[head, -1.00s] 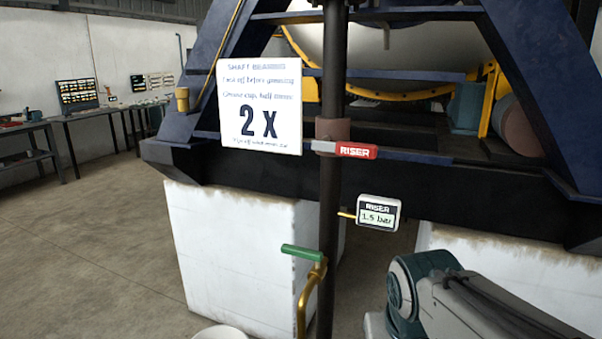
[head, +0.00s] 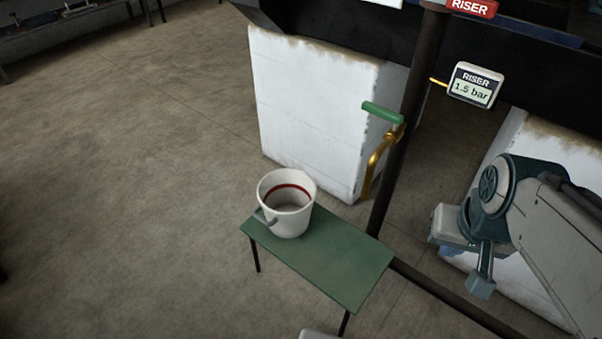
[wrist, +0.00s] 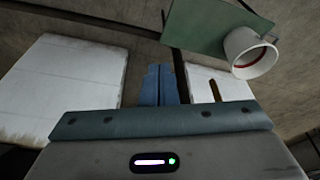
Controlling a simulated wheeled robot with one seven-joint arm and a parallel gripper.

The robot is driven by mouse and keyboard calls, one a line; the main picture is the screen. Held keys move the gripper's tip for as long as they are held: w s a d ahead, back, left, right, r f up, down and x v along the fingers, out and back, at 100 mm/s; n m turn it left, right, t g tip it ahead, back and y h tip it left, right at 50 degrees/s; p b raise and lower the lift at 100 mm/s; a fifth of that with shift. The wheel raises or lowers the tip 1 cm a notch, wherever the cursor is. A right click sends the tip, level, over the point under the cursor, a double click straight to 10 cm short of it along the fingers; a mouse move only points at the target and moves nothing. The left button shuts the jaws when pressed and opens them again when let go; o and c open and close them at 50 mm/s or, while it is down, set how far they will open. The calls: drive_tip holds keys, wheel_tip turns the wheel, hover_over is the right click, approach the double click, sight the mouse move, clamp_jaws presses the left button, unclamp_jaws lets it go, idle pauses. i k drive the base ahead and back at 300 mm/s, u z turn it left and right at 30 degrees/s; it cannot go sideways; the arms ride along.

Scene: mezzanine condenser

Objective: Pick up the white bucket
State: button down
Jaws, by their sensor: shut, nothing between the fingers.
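The white bucket (head: 293,222) stands upright on the left end of a small green table (head: 335,262) in the head view. It has a red band inside, and a grey handle hangs down at its front left. The bucket also shows in the wrist view at the upper right (wrist: 240,48), beside the green tabletop (wrist: 205,25). My gripper (head: 481,287) is at the right of the head view, well apart from the bucket and pointing down. In the wrist view its two blue fingers (wrist: 158,72) are together and empty.
A dark riser pipe (head: 398,150) stands behind the table, with a green-handled brass tap (head: 380,160) and a gauge reading 1.5 bar (head: 473,86). A white block (head: 310,110) stands behind. A low dark pipe (head: 450,295) runs right. Floor at left is clear.

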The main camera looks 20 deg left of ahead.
sight(287, 197)
drive_tip(key=u, duration=2.5)
drive_tip(key=i, duration=2.15)
drive_tip(key=z, duration=3.25)
